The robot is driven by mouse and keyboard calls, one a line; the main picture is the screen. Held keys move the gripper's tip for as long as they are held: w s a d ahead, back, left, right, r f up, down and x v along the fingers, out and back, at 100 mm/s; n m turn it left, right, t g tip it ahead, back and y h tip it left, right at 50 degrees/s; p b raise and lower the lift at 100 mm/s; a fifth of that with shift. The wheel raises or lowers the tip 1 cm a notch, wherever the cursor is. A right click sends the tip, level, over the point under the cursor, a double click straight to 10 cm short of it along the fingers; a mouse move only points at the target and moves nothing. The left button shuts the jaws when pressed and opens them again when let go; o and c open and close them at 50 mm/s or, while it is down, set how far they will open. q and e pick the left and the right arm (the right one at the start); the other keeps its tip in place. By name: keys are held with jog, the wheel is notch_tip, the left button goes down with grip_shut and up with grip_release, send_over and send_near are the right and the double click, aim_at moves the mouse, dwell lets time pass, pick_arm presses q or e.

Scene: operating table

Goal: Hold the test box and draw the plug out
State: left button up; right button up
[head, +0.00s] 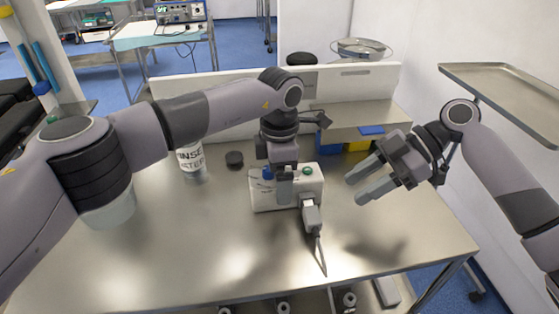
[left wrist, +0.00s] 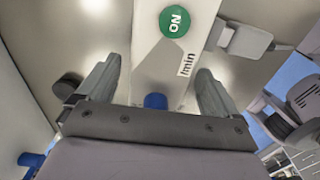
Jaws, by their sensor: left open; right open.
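The white test box (head: 270,196) stands on the steel table with a green button on top. It also shows in the left wrist view (left wrist: 150,62), with a green ON button and a blue knob. The grey plug (head: 310,213) sits at the box's front right side, its cable hanging forward over the table; a grey plug body shows in the left wrist view (left wrist: 243,40). My left gripper (head: 284,192) is over the box, its open fingers (left wrist: 158,90) on either side of it; contact cannot be told. My right gripper (head: 362,186) is open and empty, right of the box.
The steel table (head: 400,232) is clear at front and right. A white labelled bottle (head: 192,163) and a dark round cap (head: 234,159) stand left of the box. Blue and yellow bins (head: 359,145) sit behind, under a raised shelf (head: 345,118). A tray (head: 505,85) is at right.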

pick_arm(q)
jog(key=shift+f, duration=1.2)
